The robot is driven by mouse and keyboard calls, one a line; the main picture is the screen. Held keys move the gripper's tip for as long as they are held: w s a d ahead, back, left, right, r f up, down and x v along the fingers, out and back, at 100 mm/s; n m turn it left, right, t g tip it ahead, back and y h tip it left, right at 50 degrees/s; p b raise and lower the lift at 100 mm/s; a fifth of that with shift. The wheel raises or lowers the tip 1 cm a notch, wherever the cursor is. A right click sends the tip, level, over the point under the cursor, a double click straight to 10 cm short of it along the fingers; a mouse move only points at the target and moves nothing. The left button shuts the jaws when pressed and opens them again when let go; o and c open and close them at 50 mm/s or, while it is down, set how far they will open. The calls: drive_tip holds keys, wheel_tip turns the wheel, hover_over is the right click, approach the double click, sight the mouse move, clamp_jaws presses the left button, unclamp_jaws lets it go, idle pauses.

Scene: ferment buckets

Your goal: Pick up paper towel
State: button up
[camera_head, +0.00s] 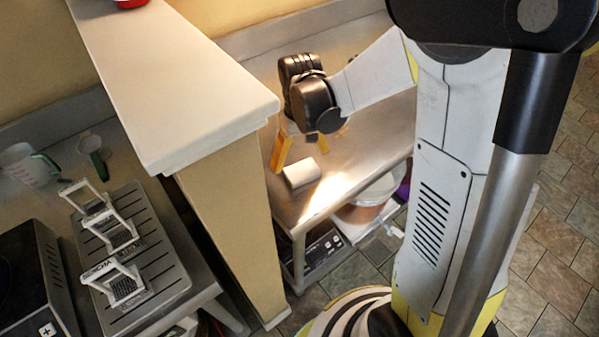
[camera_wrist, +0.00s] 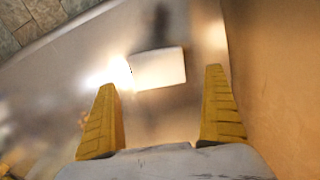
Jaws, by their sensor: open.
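My gripper (camera_head: 297,150) is above the table, just behind and beside the roll in the head view. Its yellow fingers are spread apart and empty in the wrist view (camera_wrist: 162,78), and I see no contact with the roll. The black wrist hides part of the fingers in the head view.
The tan dividing wall (camera_head: 225,220) with its light ledge (camera_head: 165,85) stands close to the left of my gripper. A bucket (camera_head: 366,208) and a scale (camera_head: 322,251) sit below the table. A grey rack (camera_head: 140,262) with white holders is at left.

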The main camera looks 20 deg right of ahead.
sight(300, 167)
drive_tip(key=f+b, duration=0.1)
drive_tip(key=f, duration=0.2)
drive_tip(key=w+f+b, duration=0.1)
drive_tip(key=f, duration=0.1)
drive_tip(key=shift+d+f+b, duration=0.15)
drive_tip(key=shift+f+b, duration=0.15)
drive_tip(key=shift+b, duration=0.05)
drive_tip(key=shift+r, duration=0.1)
drive_tip(key=c, duration=0.7)
